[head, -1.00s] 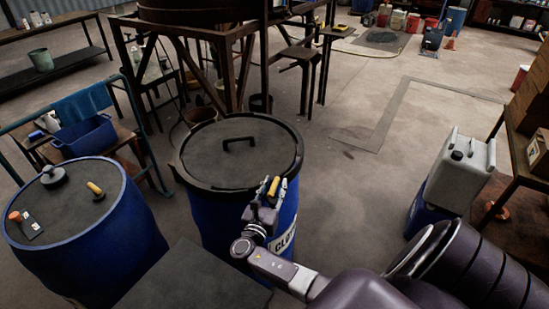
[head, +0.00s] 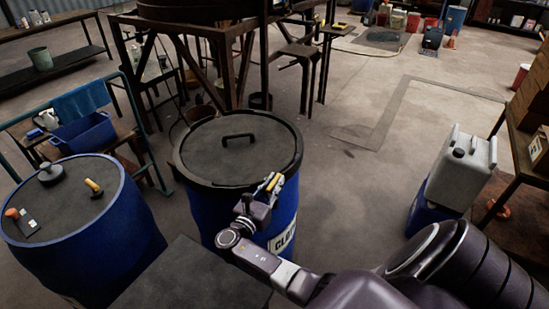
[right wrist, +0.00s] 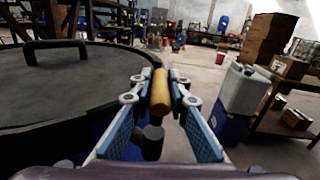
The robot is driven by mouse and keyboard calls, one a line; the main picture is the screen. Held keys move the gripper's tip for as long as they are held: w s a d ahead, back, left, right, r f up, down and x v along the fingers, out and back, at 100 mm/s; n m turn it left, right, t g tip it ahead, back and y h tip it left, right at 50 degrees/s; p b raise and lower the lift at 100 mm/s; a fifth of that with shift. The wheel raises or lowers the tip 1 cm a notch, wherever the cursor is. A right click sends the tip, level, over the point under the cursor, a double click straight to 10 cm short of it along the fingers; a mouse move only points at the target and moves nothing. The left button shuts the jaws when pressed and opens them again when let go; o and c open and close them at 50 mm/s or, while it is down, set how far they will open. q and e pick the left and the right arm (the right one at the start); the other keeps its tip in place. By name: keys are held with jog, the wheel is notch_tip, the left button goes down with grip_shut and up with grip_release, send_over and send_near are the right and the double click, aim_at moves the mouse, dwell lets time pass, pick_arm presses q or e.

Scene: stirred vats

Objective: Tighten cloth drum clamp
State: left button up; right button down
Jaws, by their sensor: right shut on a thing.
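The cloth drum (head: 212,222) is blue, stands upright, and has a dark lid (head: 205,155) with a bar handle on top. A dark clamp ring (head: 190,178) runs around its rim. A clamp lever with a yellow handle (head: 274,181) is at the right front of the rim. My right gripper (head: 270,184) is at this lever. In the right wrist view the yellow handle (right wrist: 160,95) lies between the two fingertips (right wrist: 160,84), which are shut on it. A dark round part (right wrist: 152,140) shows below the handle. The lever's base is mostly hidden. My left gripper is not in view.
Another blue drum (head: 90,235) stands at the left with small tools on its lid. A grey jerrycan (head: 463,170) stands on a blue container at the right, beside a shelf. A dark metal frame (head: 225,70) rises behind the cloth drum. Open floor (head: 345,205) lies to its right.

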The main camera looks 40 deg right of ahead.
jog(key=m+g+b, duration=0.2)
jog(key=g+b, duration=0.1)
jog(key=m+g+b, duration=0.2)
jog(key=g+b, duration=0.1)
jog(key=m+g+h+b, duration=0.1)
jog(key=m+g+b, duration=0.1)
jog(key=g+b, duration=0.1)
jog(key=shift+s+f+g+b, duration=0.15)
jog(key=shift+f+g+b, duration=0.15)
jog(key=shift+b, duration=0.2)
jog(key=shift+r+m+g+b, duration=0.2)
jog(key=shift+m+g+b, duration=0.4)
jog(key=shift+g+b, duration=0.1)
jog(key=c, duration=1.8)
grip_release()
jog(key=shift+r, duration=0.1)
jog(key=shift+c, duration=0.2)
jog(key=v, duration=0.7)
jog(key=shift+a, duration=0.3)
jog(key=shift+r, duration=0.1)
